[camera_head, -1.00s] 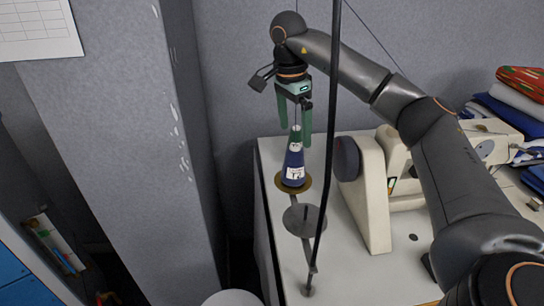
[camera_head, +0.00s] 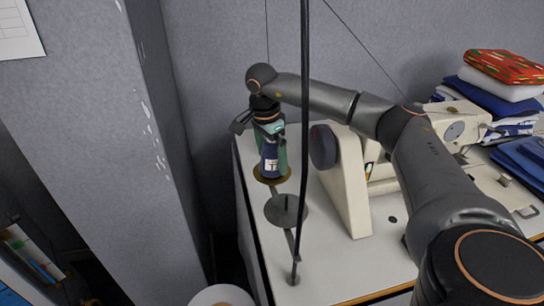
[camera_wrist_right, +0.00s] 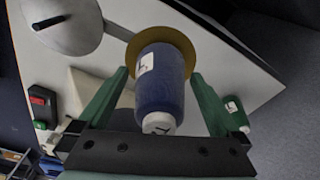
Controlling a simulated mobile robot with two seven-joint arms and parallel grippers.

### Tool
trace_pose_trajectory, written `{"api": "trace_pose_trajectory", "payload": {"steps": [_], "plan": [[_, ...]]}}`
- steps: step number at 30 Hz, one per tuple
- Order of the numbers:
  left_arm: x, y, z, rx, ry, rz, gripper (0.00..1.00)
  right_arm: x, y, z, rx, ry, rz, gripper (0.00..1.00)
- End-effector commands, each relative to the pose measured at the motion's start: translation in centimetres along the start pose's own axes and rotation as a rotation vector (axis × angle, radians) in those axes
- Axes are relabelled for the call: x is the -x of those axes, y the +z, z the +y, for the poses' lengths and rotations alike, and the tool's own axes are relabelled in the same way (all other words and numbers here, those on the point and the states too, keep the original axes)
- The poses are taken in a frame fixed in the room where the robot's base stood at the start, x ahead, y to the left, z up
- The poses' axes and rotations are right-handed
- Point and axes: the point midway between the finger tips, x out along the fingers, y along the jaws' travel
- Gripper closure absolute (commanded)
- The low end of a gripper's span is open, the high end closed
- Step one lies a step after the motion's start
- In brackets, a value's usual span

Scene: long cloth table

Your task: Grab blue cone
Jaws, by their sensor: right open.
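The blue cone (camera_head: 269,162) is a dark blue thread cone with a white label. It stands upright on a round brass-coloured disc (camera_head: 273,180) near the left end of the white table. My right gripper (camera_head: 271,150) is lowered over it from above, with green fingers open on either side. In the right wrist view the cone (camera_wrist_right: 160,90) sits between the two fingers, with a visible gap on each side. The cone's upper part is hidden by the gripper in the head view. My left gripper is not in view.
A cream sewing machine (camera_head: 345,185) stands right of the cone. A thin black pole (camera_head: 304,110) rises from the table in front, and a grey disc (camera_head: 287,211) lies nearer. Folded cloths (camera_head: 500,85) are stacked at the far right. A grey wall is behind.

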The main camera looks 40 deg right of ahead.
Motion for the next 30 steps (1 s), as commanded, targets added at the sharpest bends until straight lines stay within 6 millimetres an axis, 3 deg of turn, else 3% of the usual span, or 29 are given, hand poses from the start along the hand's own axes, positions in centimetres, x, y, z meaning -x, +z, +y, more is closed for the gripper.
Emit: {"api": "trace_pose_trajectory", "payload": {"steps": [10,30], "plan": [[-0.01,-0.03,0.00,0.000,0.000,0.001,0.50,-0.85,-0.04,0.01,0.000,-0.001,0.000,0.01],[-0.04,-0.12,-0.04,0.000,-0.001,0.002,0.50,-0.81,-0.02,0.02,0.000,0.000,0.000,0.77]]}}
